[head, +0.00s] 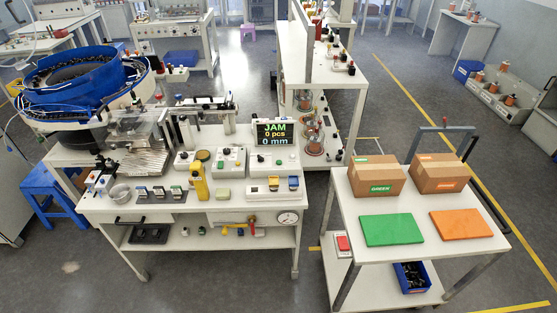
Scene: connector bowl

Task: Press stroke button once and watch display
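The display (275,134) stands at the back right of the white workbench (130,208). It reads "JAM", "0 pcs" and "0 mm" on black. A white box with yellow and blue parts (272,188) sits at the bench's front right. Labels on these boxes are too small to read, so I cannot tell which control is the stroke button. Neither of my grippers is in view.
A blue bowl feeder (75,72) stands at the back left. A yellow bottle (198,182) stands mid-bench. A cart (408,213) to the right holds two cartons (376,176), a green mat (392,230) and an orange mat (461,224). A red-button box (343,243) is low on its left.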

